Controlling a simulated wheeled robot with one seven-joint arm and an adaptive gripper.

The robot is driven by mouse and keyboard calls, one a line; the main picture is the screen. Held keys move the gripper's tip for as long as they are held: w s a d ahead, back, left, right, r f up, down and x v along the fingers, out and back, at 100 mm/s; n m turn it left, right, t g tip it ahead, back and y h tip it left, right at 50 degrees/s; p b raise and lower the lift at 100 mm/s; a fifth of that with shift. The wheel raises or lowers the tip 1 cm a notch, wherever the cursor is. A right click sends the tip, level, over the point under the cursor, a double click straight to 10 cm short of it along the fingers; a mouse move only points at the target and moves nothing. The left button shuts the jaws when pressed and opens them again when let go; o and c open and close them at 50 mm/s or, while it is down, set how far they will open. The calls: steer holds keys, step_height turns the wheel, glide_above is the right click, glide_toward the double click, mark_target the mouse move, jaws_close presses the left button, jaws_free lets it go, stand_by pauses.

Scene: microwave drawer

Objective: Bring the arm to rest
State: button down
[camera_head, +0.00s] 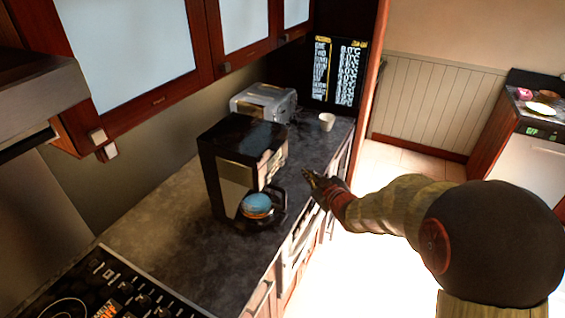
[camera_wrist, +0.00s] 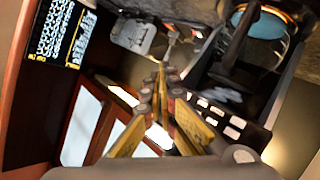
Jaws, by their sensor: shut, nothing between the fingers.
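My gripper (camera_head: 311,180) is at the end of my outstretched arm, by the front edge of the dark counter (camera_head: 165,205) and to the right of the coffee maker. In the wrist view my gripper (camera_wrist: 161,68) shows its yellow-and-dark fingers closed together with nothing between them. The black coffee maker (camera_head: 225,140) stands on the counter with a blue-topped glass pot (camera_head: 257,205) in it. I cannot tell from the head view how much gap there is between the fingers and the coffee maker.
A silver toaster (camera_head: 262,103) and a white cup (camera_head: 327,121) stand farther back on the counter. A black menu board (camera_head: 336,72) is at its far end. A stovetop (camera_head: 105,290) is at the front left. Open floor (camera_head: 375,285) lies right of the counter.

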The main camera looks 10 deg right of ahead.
steer(key=shift+f, duration=0.1)
steer(key=s+d+f+m+g+h, duration=0.3)
steer(key=s+d+f+g, duration=0.3)
steer(key=f, duration=0.3)
steer(key=s+m+g+h, duration=0.1)
steer(key=s+m+g, duration=0.1)
steer(key=s, duration=0.7)
steer(key=s+a+r+m, duration=0.1)
steer(key=s+a+r, duration=0.1)
steer(key=s+r, duration=0.3)
steer(key=s+a+r+b, duration=0.1)
steer(key=s+a+r, duration=0.2)
steer(key=s, duration=0.8)
steer(key=s+a+r+m+y+b, duration=0.1)
steer(key=s+a+r, duration=0.1)
steer(key=s+r, duration=0.4)
steer(key=shift+s+a+r+m+g, duration=0.3)
steer(key=shift+s+r+g, duration=0.1)
steer(key=shift+s, duration=0.6)
